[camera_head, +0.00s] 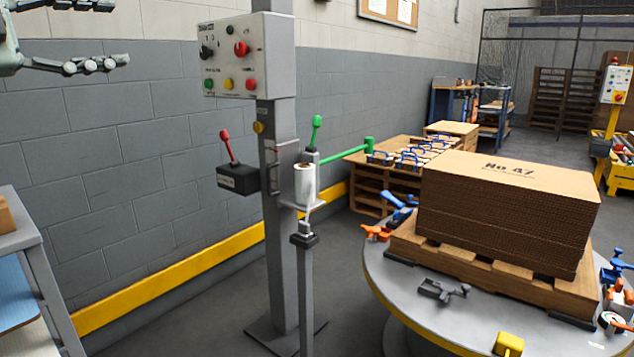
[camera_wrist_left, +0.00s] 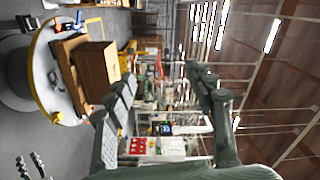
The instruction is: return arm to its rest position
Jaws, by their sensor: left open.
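My left gripper (camera_head: 115,33) is at the top left of the head view, in front of the grey block wall. Its two fingers are spread apart, with nothing between them, and the upper one is cut by the frame's top edge. In the left wrist view its open fingers (camera_wrist_left: 160,76) stand either side of the picture's middle, and the space between them is empty. It touches nothing that I can see. My right gripper cannot be made out in the head view.
A grey post carries a control box (camera_head: 232,55) and a lever box (camera_head: 238,178). A round table (camera_head: 400,295) at the right holds a pallet with a cardboard stack (camera_head: 505,215) and clamps. A bench edge (camera_head: 45,270) is at the lower left. A yellow rail (camera_head: 170,287) runs along the wall.

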